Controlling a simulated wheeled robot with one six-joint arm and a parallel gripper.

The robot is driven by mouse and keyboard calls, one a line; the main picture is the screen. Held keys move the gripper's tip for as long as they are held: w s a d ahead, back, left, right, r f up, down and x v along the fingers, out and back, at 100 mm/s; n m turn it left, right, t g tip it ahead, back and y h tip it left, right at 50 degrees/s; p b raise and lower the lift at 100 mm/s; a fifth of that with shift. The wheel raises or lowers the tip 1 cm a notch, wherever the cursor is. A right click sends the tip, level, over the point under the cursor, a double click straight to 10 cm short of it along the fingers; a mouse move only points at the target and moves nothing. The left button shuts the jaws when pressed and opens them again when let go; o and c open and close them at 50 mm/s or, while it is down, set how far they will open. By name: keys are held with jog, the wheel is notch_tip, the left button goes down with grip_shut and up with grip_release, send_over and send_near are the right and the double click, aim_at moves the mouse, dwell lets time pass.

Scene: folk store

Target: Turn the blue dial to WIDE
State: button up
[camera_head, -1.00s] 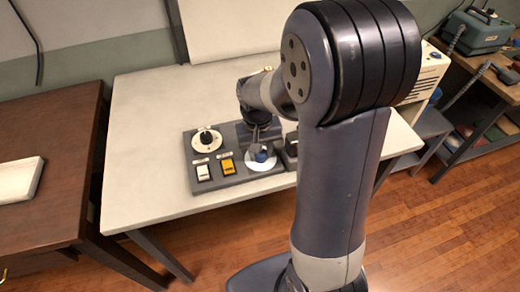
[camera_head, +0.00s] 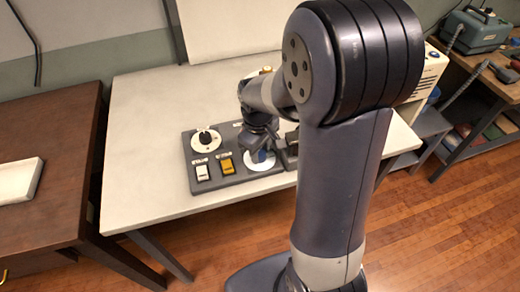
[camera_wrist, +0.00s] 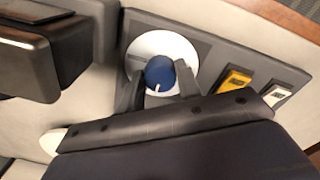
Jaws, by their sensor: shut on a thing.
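The blue dial (camera_wrist: 160,74) sits on a round white plate on the grey control panel (camera_head: 235,180). In the head view the dial (camera_head: 261,156) is partly hidden by my gripper. My gripper (camera_wrist: 161,88) is shut on the blue dial, with a finger on each side of it in the wrist view. A white pointer mark on the dial faces the bottom of the wrist view, toward the gripper's palm. The labels around the dial, including WIDE, cannot be read.
A black dial (camera_head: 206,138) on a white plate, a white switch (camera_head: 202,172) and a yellow switch (camera_head: 227,166) share the panel. A dark box (camera_head: 292,143) stands just right of the blue dial. The pale table is clear at left.

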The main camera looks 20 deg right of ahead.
dwell(0.4)
jog(key=o, duration=1)
jog(key=shift+r, duration=0.1)
jog(key=r, duration=1)
jog(key=shift+s+a+r, duration=0.15)
jog(key=shift+a+r, duration=0.05)
jog(key=shift+r, duration=0.1)
jog(key=f, duration=1.1)
jog(key=shift+d, duration=0.25)
jog(key=shift+r, duration=0.1)
